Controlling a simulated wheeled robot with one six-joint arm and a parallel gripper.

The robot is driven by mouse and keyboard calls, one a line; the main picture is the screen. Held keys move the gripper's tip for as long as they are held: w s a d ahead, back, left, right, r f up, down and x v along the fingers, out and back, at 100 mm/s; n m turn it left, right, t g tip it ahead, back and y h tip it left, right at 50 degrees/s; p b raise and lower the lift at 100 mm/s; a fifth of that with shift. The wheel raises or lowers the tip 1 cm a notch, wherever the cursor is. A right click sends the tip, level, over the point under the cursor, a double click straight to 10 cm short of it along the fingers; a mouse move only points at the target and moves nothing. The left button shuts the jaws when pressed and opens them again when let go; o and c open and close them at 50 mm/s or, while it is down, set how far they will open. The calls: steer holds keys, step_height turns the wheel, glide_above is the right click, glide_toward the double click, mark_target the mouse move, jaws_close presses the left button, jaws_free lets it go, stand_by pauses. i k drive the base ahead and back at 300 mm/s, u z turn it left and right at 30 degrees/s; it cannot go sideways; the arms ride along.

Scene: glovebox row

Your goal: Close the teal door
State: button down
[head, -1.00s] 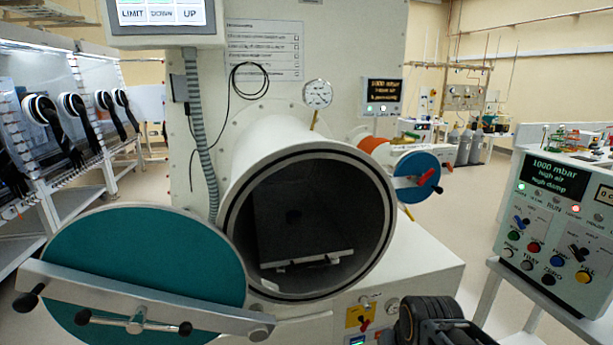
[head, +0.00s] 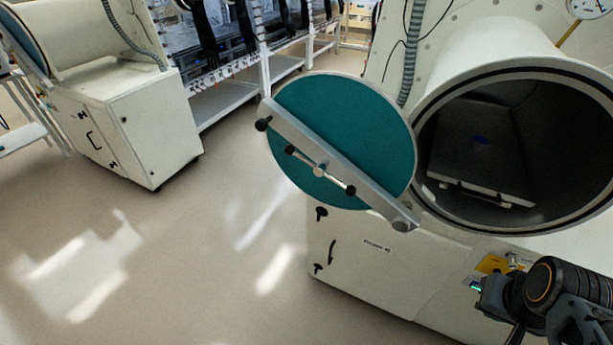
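The teal door (head: 345,125) is a round disc that stands swung open to the left of the large chamber opening (head: 520,150). A grey bar (head: 335,160) crosses its face, with a black-knobbed handle (head: 318,170) at its middle. The bar's right end meets the hinge (head: 403,224) near the chamber's lower left rim. Inside the chamber lies a flat tray (head: 485,195). Part of my dark arm shows at the lower right, apart from the door. I cannot make out my gripper's fingertips.
A white cabinet body (head: 390,275) with a yellow label stands under the chamber. Another white cabinet (head: 125,120) is at the left, with glovebox benches (head: 240,60) behind. The floor (head: 210,250) left of the door is clear.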

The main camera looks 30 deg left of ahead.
mark_target(369, 144)
steer(key=u, duration=1.75)
steer(key=k, duration=0.55)
steer(key=u, duration=0.7)
steer(key=i, duration=1.05)
steer(key=z, duration=0.75)
